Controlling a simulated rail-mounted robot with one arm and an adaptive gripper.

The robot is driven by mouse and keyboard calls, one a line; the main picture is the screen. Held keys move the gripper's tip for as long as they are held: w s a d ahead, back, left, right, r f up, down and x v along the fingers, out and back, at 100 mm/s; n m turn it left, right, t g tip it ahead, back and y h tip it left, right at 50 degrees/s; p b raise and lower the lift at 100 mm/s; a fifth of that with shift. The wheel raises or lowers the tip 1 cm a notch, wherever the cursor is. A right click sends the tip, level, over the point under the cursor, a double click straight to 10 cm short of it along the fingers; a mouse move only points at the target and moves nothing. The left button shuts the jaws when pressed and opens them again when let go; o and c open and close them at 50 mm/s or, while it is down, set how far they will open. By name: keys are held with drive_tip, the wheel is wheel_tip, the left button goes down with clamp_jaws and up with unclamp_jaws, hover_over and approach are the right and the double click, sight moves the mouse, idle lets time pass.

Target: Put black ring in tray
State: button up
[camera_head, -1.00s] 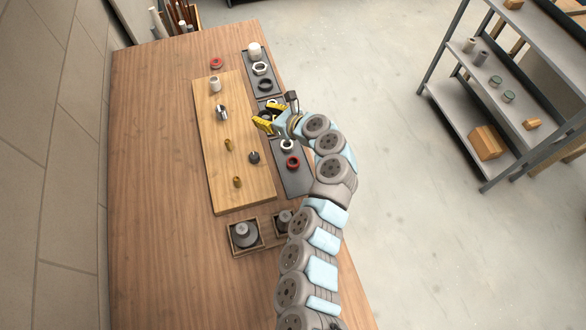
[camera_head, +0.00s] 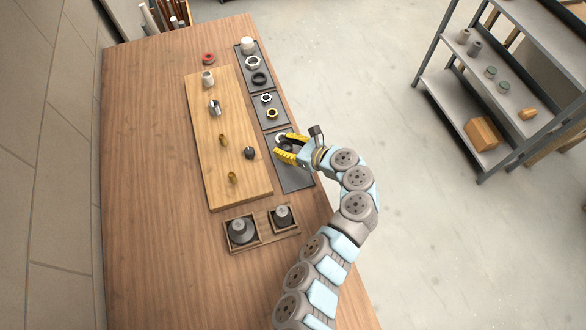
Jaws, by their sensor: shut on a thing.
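My gripper (camera_head: 287,149) is over the nearest dark tray (camera_head: 296,180) at the right edge of the bench. Its yellow fingers are shut on a small dark thing, which looks like a black ring; it is mostly hidden and its outline is unclear. I cannot tell whether it touches the tray. A pale ring (camera_head: 280,138) lies in this tray, partly covered by the fingers. Another black ring (camera_head: 260,78) lies in the far dark tray (camera_head: 241,61), with a white nut (camera_head: 252,62) and a white cap (camera_head: 248,45).
A middle tray (camera_head: 279,124) holds a pale nut (camera_head: 266,98) and a brass nut (camera_head: 271,113). A wooden board (camera_head: 232,135) to the left carries several small fittings. A red ring (camera_head: 208,58) lies beyond it. Wooden boxes (camera_head: 259,236) with grey parts stand in front.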

hover_over(294, 173)
drive_tip(key=f, duration=0.5)
drive_tip(key=shift+a+f, duration=0.2)
drive_tip(key=shift+f, duration=0.05)
drive_tip(key=shift+f+b, duration=0.35)
drive_tip(key=shift+f, duration=1.15)
drive_tip(key=shift+f, duration=0.15)
drive_tip(key=o, duration=0.8)
drive_tip(key=shift+d+r, duration=0.15)
drive_tip(key=shift+r, duration=0.1)
drive_tip(key=v, duration=1.1)
drive_tip(key=shift+s+d+r, duration=0.15)
drive_tip(key=shift+s+d, duration=0.1)
